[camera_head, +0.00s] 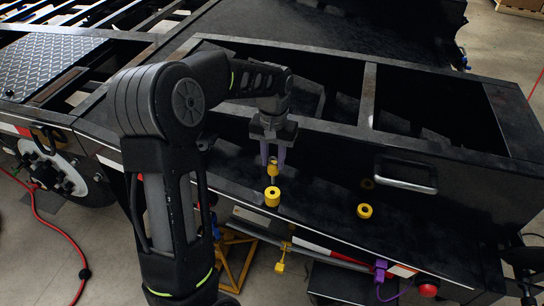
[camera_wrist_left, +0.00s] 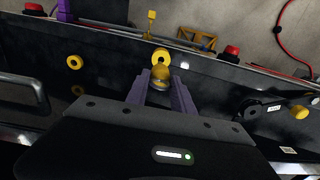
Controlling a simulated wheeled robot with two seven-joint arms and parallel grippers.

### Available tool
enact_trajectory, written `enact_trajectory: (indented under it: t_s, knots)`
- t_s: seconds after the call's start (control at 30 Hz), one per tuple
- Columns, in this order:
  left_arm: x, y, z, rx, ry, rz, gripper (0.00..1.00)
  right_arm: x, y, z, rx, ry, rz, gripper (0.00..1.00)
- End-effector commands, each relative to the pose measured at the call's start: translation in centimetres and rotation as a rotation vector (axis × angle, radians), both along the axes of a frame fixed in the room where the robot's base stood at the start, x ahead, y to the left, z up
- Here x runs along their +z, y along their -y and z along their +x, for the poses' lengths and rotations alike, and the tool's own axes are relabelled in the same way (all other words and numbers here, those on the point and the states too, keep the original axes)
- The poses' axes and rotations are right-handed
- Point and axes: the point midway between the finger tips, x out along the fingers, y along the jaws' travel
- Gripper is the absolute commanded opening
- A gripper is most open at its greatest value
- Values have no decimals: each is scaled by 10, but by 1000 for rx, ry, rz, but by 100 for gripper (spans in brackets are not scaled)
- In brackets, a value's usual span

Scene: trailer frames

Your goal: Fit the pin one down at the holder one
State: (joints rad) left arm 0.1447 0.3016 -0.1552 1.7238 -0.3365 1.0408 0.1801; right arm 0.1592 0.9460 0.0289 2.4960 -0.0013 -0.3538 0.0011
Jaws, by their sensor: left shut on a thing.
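My left gripper (camera_head: 273,155) points down with its purple fingers shut on a yellow pin (camera_head: 272,170). In the wrist view the pin (camera_wrist_left: 161,77) sits between the fingertips (camera_wrist_left: 160,84). A yellow ring-shaped holder (camera_head: 272,197) stands on the black trailer ledge just below the pin in the head view. In the wrist view this holder (camera_wrist_left: 160,57) shows just beyond the pin, with its hole partly visible. The pin appears apart from it, above. A second yellow ring holder (camera_head: 364,211) is further right on the ledge. My right gripper is not in view.
The black trailer frame (camera_head: 440,150) has a silver handle (camera_head: 405,180) on its side wall. A yellow pin-like part (camera_head: 281,258) hangs below the ledge edge. A purple part (camera_head: 380,270) and a red button (camera_head: 428,289) are at lower right. The ledge between the holders is clear.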

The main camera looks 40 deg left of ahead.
Motion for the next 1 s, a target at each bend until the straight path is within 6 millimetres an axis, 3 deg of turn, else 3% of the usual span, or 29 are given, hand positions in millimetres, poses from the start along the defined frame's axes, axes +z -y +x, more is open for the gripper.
enact_trajectory:
  t_s: [0.5,1.0]
  knots:
    - [0,0,1,25,-1,0,0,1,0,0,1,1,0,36]
    - [-26,0,1,25,-2,-1,0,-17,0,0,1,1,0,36]
